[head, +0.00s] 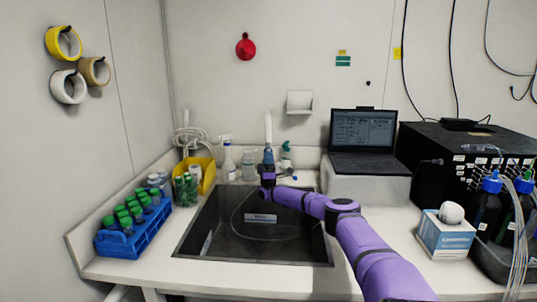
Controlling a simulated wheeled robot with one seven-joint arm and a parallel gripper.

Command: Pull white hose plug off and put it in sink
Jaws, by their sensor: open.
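The sink (210,248) is a dark rectangular basin set in the white bench. A thin hose (233,222) appears to curve down inside it, and a small white label shows on its inner wall. My purple arm reaches in from the lower right across the sink. My gripper (267,173) is open at the sink's back edge, just in front of the faucet (268,130). Its jaws are small and dark here, and I see nothing held. I cannot make out the white hose plug; my gripper and wrist may hide it.
A white coiled hose (188,137) hangs at the back left corner. A yellow bin (208,170) and bottles line the sink's back edge. A blue tube rack (135,236) stands left. A laptop (363,132), a tissue box (446,236) and blue-capped bottles stand right.

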